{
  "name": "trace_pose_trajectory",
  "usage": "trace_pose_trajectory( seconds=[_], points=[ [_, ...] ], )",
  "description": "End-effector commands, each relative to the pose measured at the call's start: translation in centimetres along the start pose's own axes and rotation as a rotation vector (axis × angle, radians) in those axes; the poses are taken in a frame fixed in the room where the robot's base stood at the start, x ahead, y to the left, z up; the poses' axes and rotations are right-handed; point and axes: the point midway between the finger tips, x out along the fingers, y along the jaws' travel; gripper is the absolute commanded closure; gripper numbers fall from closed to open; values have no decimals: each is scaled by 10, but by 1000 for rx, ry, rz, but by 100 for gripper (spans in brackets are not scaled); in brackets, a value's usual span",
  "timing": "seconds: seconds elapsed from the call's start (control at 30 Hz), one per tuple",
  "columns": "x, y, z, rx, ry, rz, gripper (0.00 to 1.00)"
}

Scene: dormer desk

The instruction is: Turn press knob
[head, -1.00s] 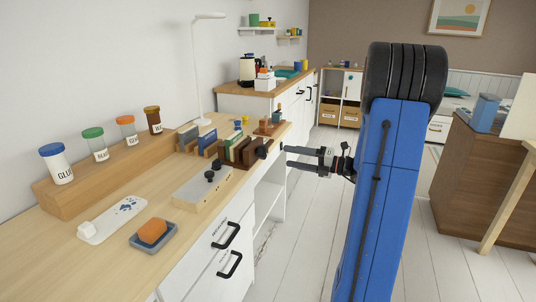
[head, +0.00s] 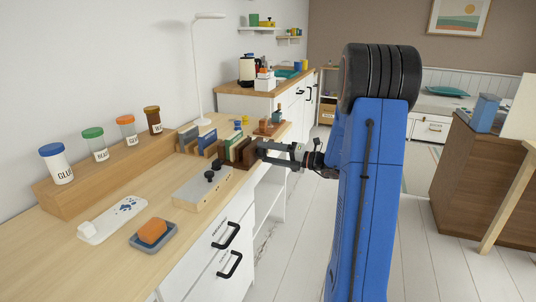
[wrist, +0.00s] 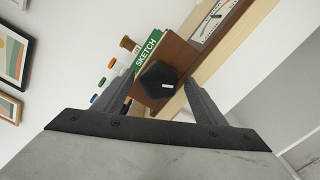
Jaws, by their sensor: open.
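The press knob (wrist: 157,83) is black and many-sided with a small pale mark on its face. It sits at the end of a brown wooden press (head: 250,156) near the desk's right edge. My gripper (head: 263,147) reaches to it from the right in the head view, and the fingers hide most of the knob there. In the wrist view my gripper (wrist: 158,79) is open, with one finger on each side of the knob. Gaps seem to show between fingers and knob; contact cannot be told.
A green book (wrist: 149,50) marked SKETCH stands beside the press. Labelled jars (head: 95,146) line a wooden riser.

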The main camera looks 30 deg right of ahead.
Motion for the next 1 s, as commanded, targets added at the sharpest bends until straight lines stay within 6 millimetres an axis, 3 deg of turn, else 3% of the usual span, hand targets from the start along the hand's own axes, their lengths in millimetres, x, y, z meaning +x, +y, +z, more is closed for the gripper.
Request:
trace_pose_trajectory(
  seconds=[0.1,0.27,0.67,1.0],
  points=[
    [0,0,0,0,0,0,38],
    [0,0,0,0,0,0,76],
    [0,0,0,-54,0,0,76],
    [0,0,0,-297,0,-1,76]
  ],
)
